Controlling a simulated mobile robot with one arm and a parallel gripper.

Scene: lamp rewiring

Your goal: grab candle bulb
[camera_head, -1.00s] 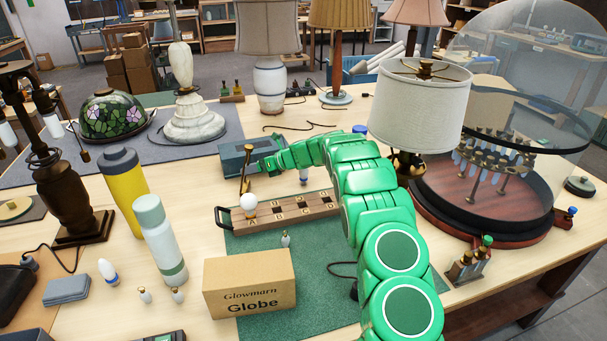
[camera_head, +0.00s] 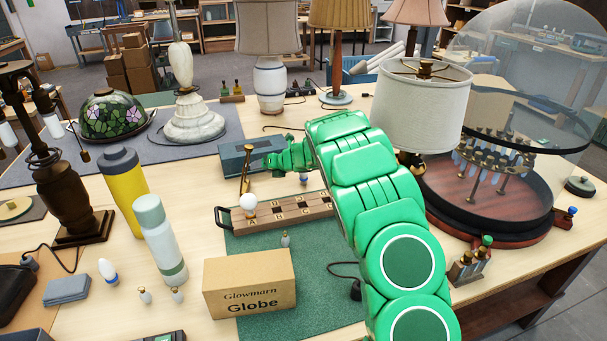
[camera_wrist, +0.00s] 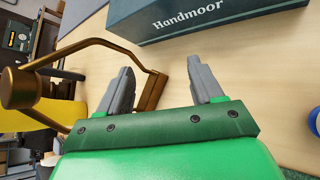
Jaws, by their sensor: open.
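My gripper (camera_head: 266,163) is at the front of the blue-grey box, beside an upright brass piece; its open grey fingers (camera_wrist: 160,64) show in the wrist view with nothing held. Several small bulbs stand on the table, and I cannot tell for sure which is the candle bulb. A white pointed bulb with a blue base (camera_head: 109,272) is at the front left. Two small clear bulbs with brass tips (camera_head: 145,295) (camera_head: 177,294) stand right of it. Another small bulb (camera_head: 285,240) stands on the green mat. No candle bulb shows in the wrist view.
The blue-grey Handmoor box (camera_wrist: 200,15) and a bent brass piece (camera_wrist: 150,92) are close to my fingers. A wooden lettered rack (camera_head: 290,208) holds a round white bulb (camera_head: 249,201). A Globe carton (camera_head: 250,285), a yellow flask (camera_head: 124,190) and a glass dome stand around.

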